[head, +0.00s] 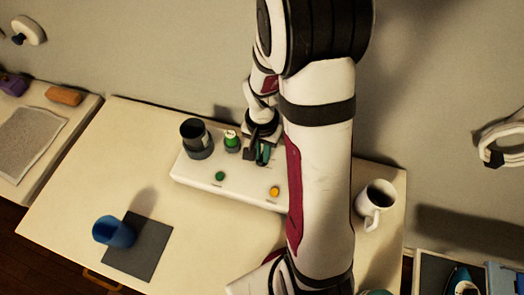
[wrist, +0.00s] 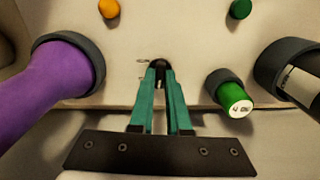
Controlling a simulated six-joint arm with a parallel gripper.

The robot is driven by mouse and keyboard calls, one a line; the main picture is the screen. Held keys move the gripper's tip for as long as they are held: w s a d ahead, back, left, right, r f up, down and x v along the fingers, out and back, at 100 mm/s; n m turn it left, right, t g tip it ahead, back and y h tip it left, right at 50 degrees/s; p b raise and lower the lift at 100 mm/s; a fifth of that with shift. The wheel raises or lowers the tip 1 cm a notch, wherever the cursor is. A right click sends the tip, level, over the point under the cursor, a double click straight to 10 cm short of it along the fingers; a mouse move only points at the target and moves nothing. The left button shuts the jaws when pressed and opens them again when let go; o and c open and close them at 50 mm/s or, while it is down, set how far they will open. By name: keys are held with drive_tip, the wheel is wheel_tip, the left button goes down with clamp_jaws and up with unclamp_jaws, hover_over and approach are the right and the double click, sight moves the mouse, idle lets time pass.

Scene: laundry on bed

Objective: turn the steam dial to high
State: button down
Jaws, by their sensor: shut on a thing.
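A white panel box (head: 230,190) stands on the table. In the wrist view a small black dial (wrist: 161,63) sits on the panel, with faint marks beside it that are too small to read. My gripper (wrist: 160,76) has its two teal fingers closed around this dial. In the head view my gripper (head: 263,153) reaches down onto the panel's back part, and the dial is hidden there.
On the panel are a green button (head: 220,176), an orange button (head: 274,191), a green cylinder (head: 232,142), a dark cup (head: 195,136) and a purple cylinder (wrist: 42,80). A white mug (head: 374,204) stands right.

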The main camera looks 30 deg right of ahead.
drive_tip(key=m, duration=0.6)
drive_tip(key=shift+m, duration=0.4)
drive_tip(key=m, duration=0.3)
drive_tip(key=shift+m, duration=0.4)
drive_tip(key=m, duration=0.3)
drive_tip(key=shift+m, duration=0.3)
drive_tip(key=m, duration=0.4)
drive_tip(key=shift+m, duration=2.3)
drive_tip(key=c, duration=0.9)
unclamp_jaws()
